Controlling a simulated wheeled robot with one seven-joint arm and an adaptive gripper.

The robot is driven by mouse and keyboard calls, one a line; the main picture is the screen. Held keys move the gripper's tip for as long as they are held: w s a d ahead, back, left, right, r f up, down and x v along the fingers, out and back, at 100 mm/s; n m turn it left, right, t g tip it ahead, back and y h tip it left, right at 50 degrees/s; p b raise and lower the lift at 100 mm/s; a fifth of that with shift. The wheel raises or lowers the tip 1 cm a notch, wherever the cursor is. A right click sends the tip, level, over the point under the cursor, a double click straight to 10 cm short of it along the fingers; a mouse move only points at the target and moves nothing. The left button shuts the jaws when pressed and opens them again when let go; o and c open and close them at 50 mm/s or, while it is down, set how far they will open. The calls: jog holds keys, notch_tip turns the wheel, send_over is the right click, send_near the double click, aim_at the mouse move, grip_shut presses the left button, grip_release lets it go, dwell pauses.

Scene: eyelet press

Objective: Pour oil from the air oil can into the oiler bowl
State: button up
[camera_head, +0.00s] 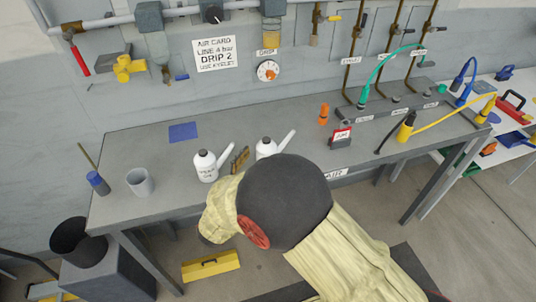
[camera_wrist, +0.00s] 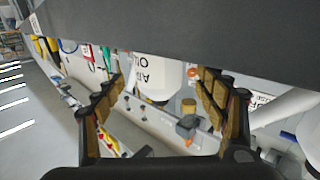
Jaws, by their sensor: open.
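Two white spouted cans stand upright on the grey bench, a left can (camera_head: 206,167) and a right can (camera_head: 266,148). My arm hides the lower part of the right can. The brown-padded fingers of my gripper (camera_head: 240,158) show between the cans. In the wrist view my gripper (camera_wrist: 160,88) is open, with a can marked AIR OIL (camera_wrist: 155,70) ahead between the fingers; contact cannot be told. Part of another white can (camera_wrist: 284,108) shows outside the right finger. An open grey cup (camera_head: 140,182) stands at the bench's left; I cannot tell whether it is the oiler bowl.
A brush-like tool in a blue holder (camera_head: 98,183) stands left of the cup. A blue mat (camera_head: 183,132) lies behind the cans. An orange bottle (camera_head: 323,114) and a dark padlock-shaped block (camera_head: 341,137) stand to the right. A yellow toolbox (camera_head: 210,266) is on the floor.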

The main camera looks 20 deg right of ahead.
jog(key=b+x, duration=0.1)
jog(key=x, duration=0.1)
jog(key=shift+w+d+f, duration=0.15)
jog(key=shift+d+f, duration=0.05)
jog(key=shift+d, duration=0.15)
jog(key=shift+w+d+r, duration=0.1)
jog(key=shift+w+d, duration=0.15)
jog(key=shift+w, duration=0.1)
jog(key=shift+c, duration=1.1)
jog(key=c, duration=1.3)
